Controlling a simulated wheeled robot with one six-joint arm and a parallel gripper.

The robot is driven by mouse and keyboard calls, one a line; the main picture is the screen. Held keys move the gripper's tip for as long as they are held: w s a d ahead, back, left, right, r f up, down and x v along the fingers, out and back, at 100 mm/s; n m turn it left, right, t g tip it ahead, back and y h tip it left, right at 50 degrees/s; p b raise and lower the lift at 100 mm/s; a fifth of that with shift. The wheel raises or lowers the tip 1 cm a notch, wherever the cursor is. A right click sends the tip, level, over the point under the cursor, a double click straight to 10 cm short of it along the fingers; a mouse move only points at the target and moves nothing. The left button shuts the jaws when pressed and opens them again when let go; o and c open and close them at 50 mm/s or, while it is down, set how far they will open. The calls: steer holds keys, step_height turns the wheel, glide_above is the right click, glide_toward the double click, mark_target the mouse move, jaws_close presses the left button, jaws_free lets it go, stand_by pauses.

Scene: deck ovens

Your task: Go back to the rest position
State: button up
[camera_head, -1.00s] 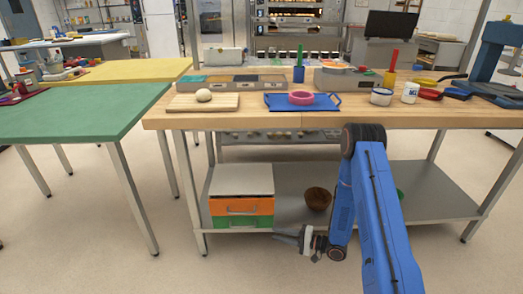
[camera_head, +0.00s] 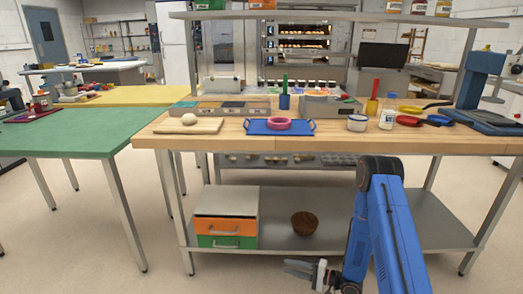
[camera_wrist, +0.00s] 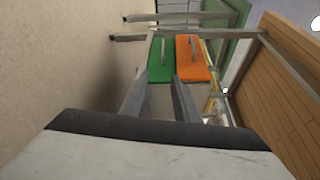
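My gripper (camera_head: 290,269) hangs low in front of the workbench, near the bottom of the head view. It points to the left in the picture, below and to the right of the drawer box. In the wrist view my gripper (camera_wrist: 160,78) shows two grey fingers with a clear gap between them. The gap is empty, and nothing touches the fingers. My blue arm reaches down from the bench's front edge, at the right of the middle.
The wooden workbench (camera_head: 345,143) holds a blue tray (camera_head: 263,132), a cutting board (camera_head: 160,127) and a white tub (camera_head: 357,123). Its lower shelf (camera_head: 345,230) holds an orange and green drawer box (camera_head: 225,205) and a brown bowl (camera_head: 304,223). A green table (camera_head: 80,135) stands left. Floor in front is clear.

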steer(key=w+d+r+n+t+h, duration=0.1)
steer(key=w+d+r+h, duration=0.2)
steer(key=r, duration=0.3)
steer(key=w+d+r+n+t+h, duration=0.1)
steer(key=w+d+r+n+h, duration=0.15)
steer(key=r, duration=0.25)
steer(key=w+d+r+n+h, duration=0.1)
steer(key=w+d+r+h, duration=0.25)
steer(key=r, duration=0.25)
steer(key=s+d+r+h, duration=0.3)
steer(key=d+r, duration=0.1)
steer(key=r, duration=0.4)
steer(key=s+d+r+h, duration=0.3)
steer(key=s+d+r, duration=0.1)
steer(key=r, duration=0.3)
steer(key=s+d+r+g+h, duration=0.1)
steer(key=s+d+r, duration=0.1)
steer(key=s+r, duration=0.45)
steer(key=s+d+r+h, duration=0.1)
steer(key=s+r, duration=0.2)
steer(key=s, duration=0.7)
steer(key=s+a+r+n+g, duration=0.1)
steer(key=s+a, duration=0.1)
steer(key=s, duration=0.9)
steer(key=s+a+r+n+g+y, duration=0.1)
steer(key=s+a+g, duration=0.1)
steer(key=s, duration=1)
steer(key=shift+r, duration=0.15)
